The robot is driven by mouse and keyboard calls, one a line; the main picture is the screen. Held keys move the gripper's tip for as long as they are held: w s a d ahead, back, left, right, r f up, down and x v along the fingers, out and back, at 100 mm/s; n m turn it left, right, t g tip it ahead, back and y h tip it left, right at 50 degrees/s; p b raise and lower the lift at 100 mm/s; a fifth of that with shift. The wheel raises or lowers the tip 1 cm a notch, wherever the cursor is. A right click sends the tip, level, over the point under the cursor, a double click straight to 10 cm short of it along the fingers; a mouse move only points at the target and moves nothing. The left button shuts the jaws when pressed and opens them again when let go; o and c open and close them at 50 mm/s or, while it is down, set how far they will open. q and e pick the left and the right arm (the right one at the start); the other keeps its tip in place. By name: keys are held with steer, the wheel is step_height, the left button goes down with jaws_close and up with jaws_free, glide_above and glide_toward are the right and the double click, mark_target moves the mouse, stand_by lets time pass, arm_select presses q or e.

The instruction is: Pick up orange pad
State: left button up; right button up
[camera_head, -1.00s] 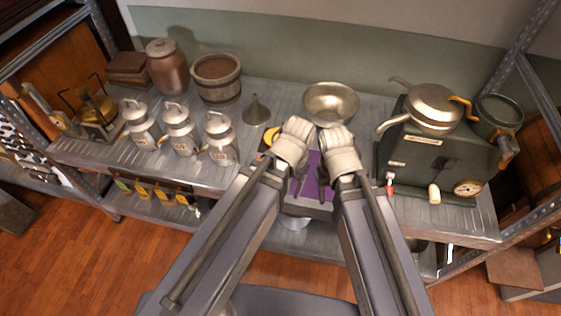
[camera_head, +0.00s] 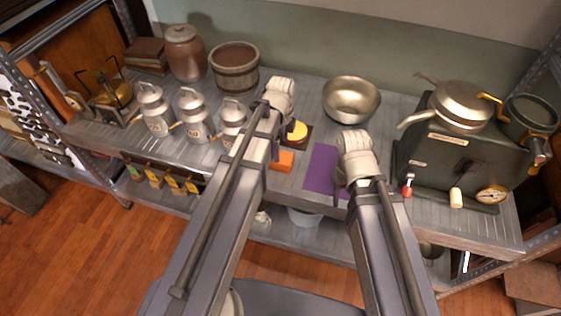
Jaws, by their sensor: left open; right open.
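The orange pad (camera_head: 284,163) lies flat near the front edge of the shelf top, just right of my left arm. My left gripper (camera_head: 280,122) is open, above and behind the orange pad, with its fingers partly hidden by my arm. No contact with the pad is visible. My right gripper (camera_head: 343,182) is open at the right side of a purple mat (camera_head: 321,168), well right of the orange pad.
A yellow round piece on a dark base (camera_head: 298,132) sits just behind the orange pad. Milk cans (camera_head: 193,115) stand left, a metal bowl (camera_head: 351,99) behind, and a dark green stove-like box (camera_head: 450,160) right. The shelf's front edge is close.

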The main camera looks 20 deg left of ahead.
arm_select(q)
steer(key=shift+f+b, duration=1.15)
steer(key=shift+f, duration=0.1)
step_height(320, 180, down, 5)
steer(key=b, duration=0.5)
steer(key=shift+w+a+f, duration=0.1)
steer(key=shift+f, duration=0.05)
steer(key=shift+c, duration=0.2)
steer(key=c, duration=1.2)
